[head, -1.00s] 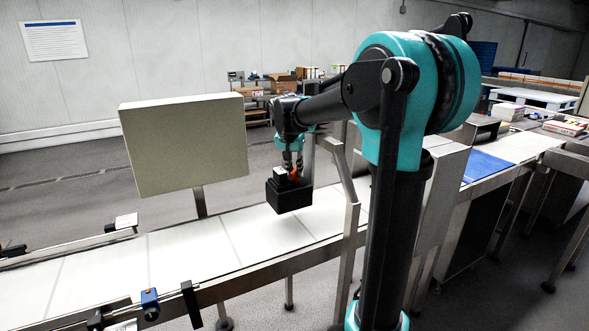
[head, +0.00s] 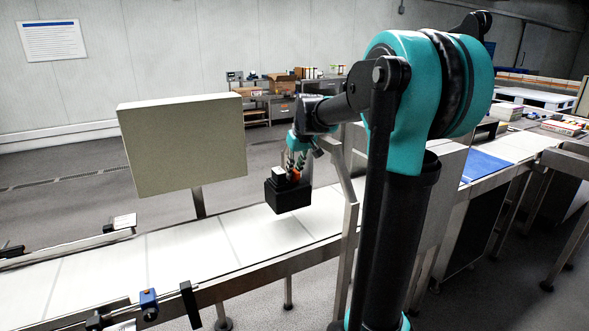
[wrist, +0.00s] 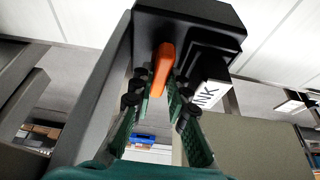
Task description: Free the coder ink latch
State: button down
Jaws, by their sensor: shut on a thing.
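The coder (head: 289,197) is a black box above the belt in the head view; its dark underside or face fills the top of the wrist view (wrist: 185,20). The orange latch (wrist: 161,72) sticks out of it, and a small bit of orange shows in the head view (head: 294,176). A black ink cartridge with a white label reading INK (wrist: 209,95) sits beside the latch. My gripper (wrist: 160,88) has its green fingers on either side of the latch and is shut on it. In the head view, my gripper (head: 296,166) hides part of the latch.
A white conveyor belt (head: 185,248) runs under the coder. A large beige panel (head: 184,145) on a post stands to the left. A grey metal post and slanted bar (head: 345,180) stand close to the right of the coder.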

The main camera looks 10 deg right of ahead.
jog(key=shift+n, duration=0.3)
jog(key=c, duration=1.5)
grip_release()
jog(key=v, duration=1.2)
jog(key=shift+d, duration=0.15)
